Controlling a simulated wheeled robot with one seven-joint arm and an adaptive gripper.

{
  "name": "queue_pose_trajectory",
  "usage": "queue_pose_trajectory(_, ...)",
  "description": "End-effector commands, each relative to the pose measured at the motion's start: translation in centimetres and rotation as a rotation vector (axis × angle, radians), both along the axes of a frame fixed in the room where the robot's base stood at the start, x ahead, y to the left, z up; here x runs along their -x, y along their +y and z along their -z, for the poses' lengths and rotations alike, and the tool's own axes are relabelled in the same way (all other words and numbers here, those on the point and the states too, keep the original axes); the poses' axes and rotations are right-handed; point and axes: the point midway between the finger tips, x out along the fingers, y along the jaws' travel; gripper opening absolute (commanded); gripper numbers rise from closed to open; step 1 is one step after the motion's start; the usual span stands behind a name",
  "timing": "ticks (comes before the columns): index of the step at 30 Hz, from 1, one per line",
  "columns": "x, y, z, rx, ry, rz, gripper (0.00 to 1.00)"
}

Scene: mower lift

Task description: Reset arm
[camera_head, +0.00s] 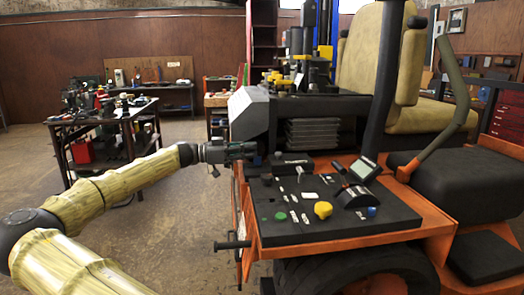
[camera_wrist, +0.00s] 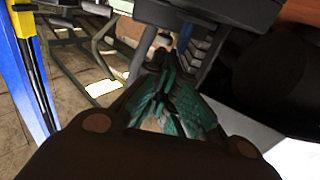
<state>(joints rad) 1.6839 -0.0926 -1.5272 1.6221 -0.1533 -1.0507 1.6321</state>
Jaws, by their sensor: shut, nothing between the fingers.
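My arm reaches from the lower left toward the mower in the head view. The fingers point toward a dark part of the machine. Whether they touch it I cannot tell.
The orange mower (camera_head: 420,225) with its tan seat (camera_head: 415,105) fills the right side. A cluttered workbench (camera_head: 105,118) stands at left. A blue lift post (camera_wrist: 18,75) shows in the wrist view. Floor between bench and mower is clear.

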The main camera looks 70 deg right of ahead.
Motion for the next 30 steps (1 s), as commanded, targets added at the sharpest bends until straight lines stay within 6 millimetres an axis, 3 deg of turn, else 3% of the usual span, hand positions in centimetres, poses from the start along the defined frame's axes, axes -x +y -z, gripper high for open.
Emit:
queue_pose_trajectory(6,-3.2,2.0,0.1,-0.001,-0.001,-0.002,0.00)
queue_pose_trajectory(15,-5.1,3.2,0.1,-0.001,-0.001,0.000,0.00)
queue_pose_trajectory(25,-5.6,2.9,0.2,-0.014,-0.003,-0.021,0.00)
queue_pose_trajectory(30,-9.1,1.4,1.9,-0.110,-0.018,-0.173,0.00)
